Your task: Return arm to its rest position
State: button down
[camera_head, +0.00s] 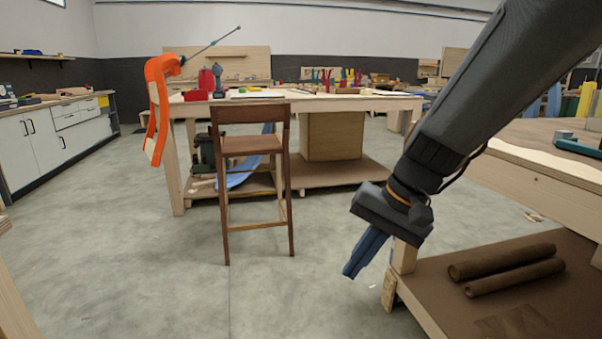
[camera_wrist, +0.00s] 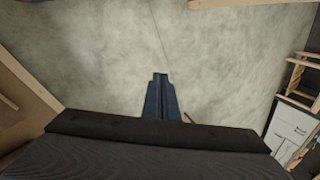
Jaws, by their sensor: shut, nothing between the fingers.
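My gripper (camera_head: 352,273) hangs at the end of my dark arm, right of centre in the head view, pointing down and slightly left. Its blue fingers are shut with nothing between them. It is above the grey concrete floor, beside the low shelf of the right-hand bench in the picture. In the wrist view my gripper (camera_wrist: 160,78) also shows closed fingers over bare floor.
A wooden bar chair (camera_head: 250,147) stands in front of a long workbench (camera_head: 400,104). The right-hand bench (camera_head: 535,185) has a lower shelf (camera_head: 430,294) with two brown rolls (camera_head: 515,276). White cabinets (camera_head: 45,140) line the left wall. Open floor (camera_head: 200,290) lies between.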

jog(key=s+a+f+n+g+h+b, duration=0.1)
jog(key=s+a+f+n+h, duration=0.1)
jog(key=s+a+f+n, duration=0.4)
jog(key=s+a+f+n+h+b, duration=0.2)
jog(key=s+a+f+n, duration=0.15)
jog(key=s, duration=0.45)
jog(key=d+r+m+p, duration=0.3)
jog(key=d+r+p, duration=0.6)
jog(key=r+p, duration=0.2)
jog(key=s+d+r+m+p, duration=0.1)
jog(key=d+r+m+p, duration=0.2)
jog(key=d+r+p, duration=0.6)
notch_tip(320, 180, up, 3)
jog(key=p, duration=0.6)
jog(key=shift+d+f+h, duration=0.15)
jog(key=shift+d+h, duration=0.15)
